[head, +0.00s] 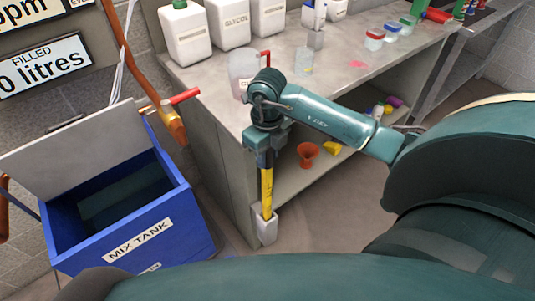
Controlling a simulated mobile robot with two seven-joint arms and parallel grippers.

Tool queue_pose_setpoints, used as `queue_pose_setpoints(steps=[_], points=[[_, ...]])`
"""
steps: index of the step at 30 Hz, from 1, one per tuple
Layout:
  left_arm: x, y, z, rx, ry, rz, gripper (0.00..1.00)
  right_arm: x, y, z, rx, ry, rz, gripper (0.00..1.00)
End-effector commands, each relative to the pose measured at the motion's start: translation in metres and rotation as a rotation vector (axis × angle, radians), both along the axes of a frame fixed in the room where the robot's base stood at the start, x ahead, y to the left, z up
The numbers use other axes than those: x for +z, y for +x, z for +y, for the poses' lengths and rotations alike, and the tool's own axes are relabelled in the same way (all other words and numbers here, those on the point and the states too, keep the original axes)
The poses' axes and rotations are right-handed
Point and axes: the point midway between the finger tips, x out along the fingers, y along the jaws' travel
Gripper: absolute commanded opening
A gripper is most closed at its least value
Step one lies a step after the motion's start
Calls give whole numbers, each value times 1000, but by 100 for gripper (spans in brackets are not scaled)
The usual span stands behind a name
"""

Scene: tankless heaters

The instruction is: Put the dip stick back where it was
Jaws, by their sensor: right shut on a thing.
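The dip stick (267,190) is a yellow strip with dark markings, upright below my right gripper. My right gripper (265,158) points down and is shut on its upper end. A narrow pale holder (267,230) stands at the bench's front corner. The stick's lower end is at the holder's open top and looks to be inside it, though how deep I cannot tell. The blue mix tank (135,238) is at the left with its grey lid (70,145) raised. My left gripper is out of view.
The grey bench (205,85) carries white jugs (186,35), a clear beaker (244,70) and small lidded tubs (374,39). An orange funnel (308,153) sits on its lower shelf. A copper pipe with a red-handled valve (172,102) hangs beside the tank.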

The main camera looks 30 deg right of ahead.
Motion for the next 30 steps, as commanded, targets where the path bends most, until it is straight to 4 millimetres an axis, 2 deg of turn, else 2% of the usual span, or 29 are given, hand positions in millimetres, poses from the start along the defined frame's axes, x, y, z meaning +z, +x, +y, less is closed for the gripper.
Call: queue_pose_setpoints(steps=[11, 12, 19, 26, 30], points=[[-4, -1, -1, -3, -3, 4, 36, -7, 0, 0, 1, -1, -2, 6], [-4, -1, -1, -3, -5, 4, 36, -7, 0, 0, 0, -1, -1, 30], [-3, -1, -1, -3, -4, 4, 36, -6, 0, 0, 0, -1, -1, 49], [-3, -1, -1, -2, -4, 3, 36, -6, 0, 0, 0, -1, -1, 50], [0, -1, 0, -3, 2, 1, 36, 2, 1, 0, 0, 0, -4, 50]])
